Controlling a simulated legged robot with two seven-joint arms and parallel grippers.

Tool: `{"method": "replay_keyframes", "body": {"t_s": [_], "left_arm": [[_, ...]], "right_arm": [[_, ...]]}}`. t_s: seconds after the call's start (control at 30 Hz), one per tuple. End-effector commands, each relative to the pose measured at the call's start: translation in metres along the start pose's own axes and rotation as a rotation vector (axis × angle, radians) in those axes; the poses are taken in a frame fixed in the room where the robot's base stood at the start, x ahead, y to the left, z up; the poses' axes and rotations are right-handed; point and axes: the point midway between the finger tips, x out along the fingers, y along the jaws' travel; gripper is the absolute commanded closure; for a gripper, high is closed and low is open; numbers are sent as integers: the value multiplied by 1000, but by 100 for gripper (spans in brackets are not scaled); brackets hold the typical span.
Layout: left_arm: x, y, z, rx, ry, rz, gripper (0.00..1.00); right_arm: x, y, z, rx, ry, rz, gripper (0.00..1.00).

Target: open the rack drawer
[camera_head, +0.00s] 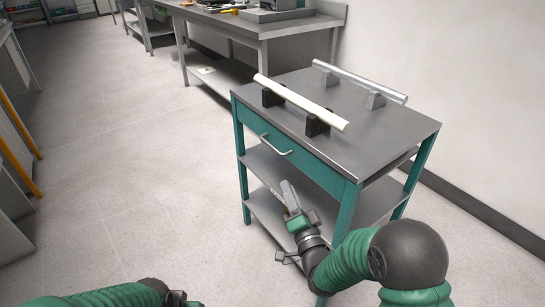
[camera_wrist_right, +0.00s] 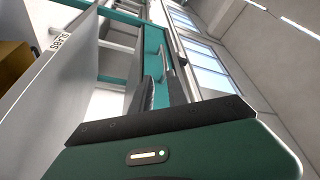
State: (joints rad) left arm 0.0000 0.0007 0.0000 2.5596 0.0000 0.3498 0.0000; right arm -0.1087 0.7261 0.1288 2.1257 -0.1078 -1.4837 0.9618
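The rack (camera_head: 405,128) is a teal cart with a grey top and two lower shelves. Its teal drawer (camera_head: 311,166) sits just under the top, looks closed, and has a light bar handle (camera_head: 275,145). The handle also shows in the right wrist view (camera_wrist_right: 167,58) on the drawer front. My right gripper (camera_head: 288,190) is below and in front of the handle, pointing up, apart from it. Its fingers look close together, but whether they are shut is unclear; I see nothing held.
A white rod (camera_head: 300,101) and a silver rod (camera_head: 358,81) rest on blocks on the cart top. A grey workbench (camera_head: 265,28) stands behind. A wall is on the right. The floor (camera_head: 130,160) left of the cart is clear.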

Motion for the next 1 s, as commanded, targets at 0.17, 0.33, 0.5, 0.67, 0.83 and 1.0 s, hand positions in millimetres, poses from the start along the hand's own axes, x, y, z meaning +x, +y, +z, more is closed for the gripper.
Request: {"method": "replay_keyframes", "body": {"t_s": [0.17,0.33,0.5,0.67,0.83,1.0], "left_arm": [[7,0,2,0,1,0,100],[23,0,6,0,0,0,100],[40,0,10,0,0,0,100],[51,0,12,0,0,0,100],[55,0,13,0,0,0,100],[55,0,13,0,0,0,100]], "right_arm": [[24,-1,0,2,4,-9,80],[67,2,1,2,3,-7,80],[112,2,2,2,3,-6,80],[147,2,0,1,3,-4,80],[166,-1,-1,1,1,-3,80],[170,-2,-2,1,1,-1,80]]}}
